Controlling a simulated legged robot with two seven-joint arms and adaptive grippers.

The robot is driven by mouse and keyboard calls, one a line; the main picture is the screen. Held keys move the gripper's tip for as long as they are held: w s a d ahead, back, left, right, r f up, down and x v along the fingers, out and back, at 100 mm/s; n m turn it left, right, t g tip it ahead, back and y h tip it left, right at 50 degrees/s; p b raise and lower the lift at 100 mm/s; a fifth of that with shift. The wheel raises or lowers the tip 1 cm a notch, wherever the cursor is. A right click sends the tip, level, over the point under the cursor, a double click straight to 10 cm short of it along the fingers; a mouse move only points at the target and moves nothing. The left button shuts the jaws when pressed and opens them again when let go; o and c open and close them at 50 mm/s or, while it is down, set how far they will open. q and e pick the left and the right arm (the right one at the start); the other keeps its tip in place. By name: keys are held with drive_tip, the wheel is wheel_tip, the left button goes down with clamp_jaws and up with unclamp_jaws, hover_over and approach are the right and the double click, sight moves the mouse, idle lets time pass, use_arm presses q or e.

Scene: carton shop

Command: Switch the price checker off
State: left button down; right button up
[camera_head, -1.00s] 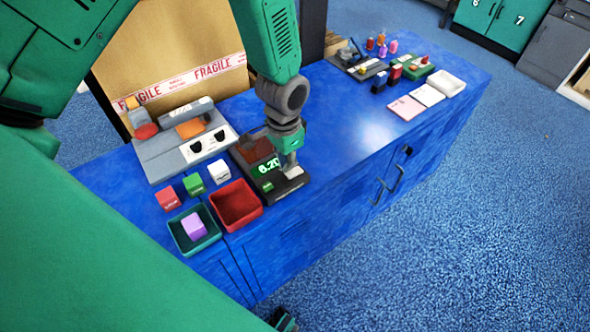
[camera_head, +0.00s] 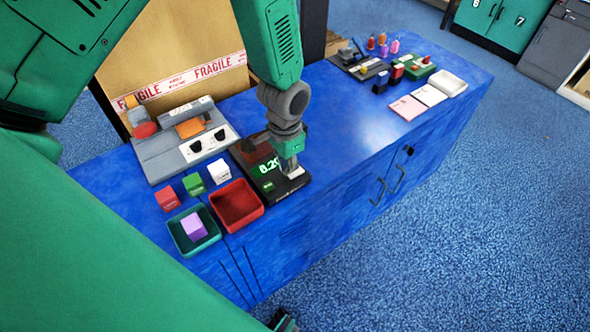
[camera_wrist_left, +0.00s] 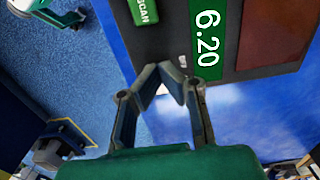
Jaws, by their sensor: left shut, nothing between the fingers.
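The price checker (camera_head: 250,150) is a dark box on the blue counter with a lit green display (camera_wrist_left: 208,40), which reads 6.20 in the left wrist view. A green SCAN button (camera_wrist_left: 143,12) sits beside the display. A pale patch, perhaps a switch (camera_head: 296,173), shows at its right front end, partly hidden by my left gripper (camera_head: 291,172). That gripper is shut and empty, fingers pointing down at this end; contact cannot be told. Its fingers also show in the left wrist view (camera_wrist_left: 170,76). What seems my right gripper (camera_head: 285,320) is at the bottom edge, mostly cut off.
A red tray (camera_head: 254,217) and a teal tray (camera_head: 176,237) holding a purple block stand left of the checker. Several coloured blocks and a grey machine (camera_head: 165,160) stand nearby. The counter (camera_head: 345,120) is clear to the right, up to small items at the far end.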

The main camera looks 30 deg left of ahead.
use_arm(q)
drive_tip(key=shift+d+f, duration=0.3)
drive_tip(key=shift+d, duration=0.05)
drive_tip(key=shift+a+f+b, duration=0.2)
drive_tip(key=shift+f+b, duration=0.1)
drive_tip(key=shift+f, duration=0.05)
drive_tip(key=shift+r, duration=0.1)
wheel_tip(320, 180, up, 3)
drive_tip(key=p, duration=0.2)
drive_tip(key=shift+d+p, duration=0.1)
drive_tip(key=shift+p, duration=0.25)
wheel_tip(320, 180, up, 4)
drive_tip(key=p, duration=0.4)
idle(0.4)
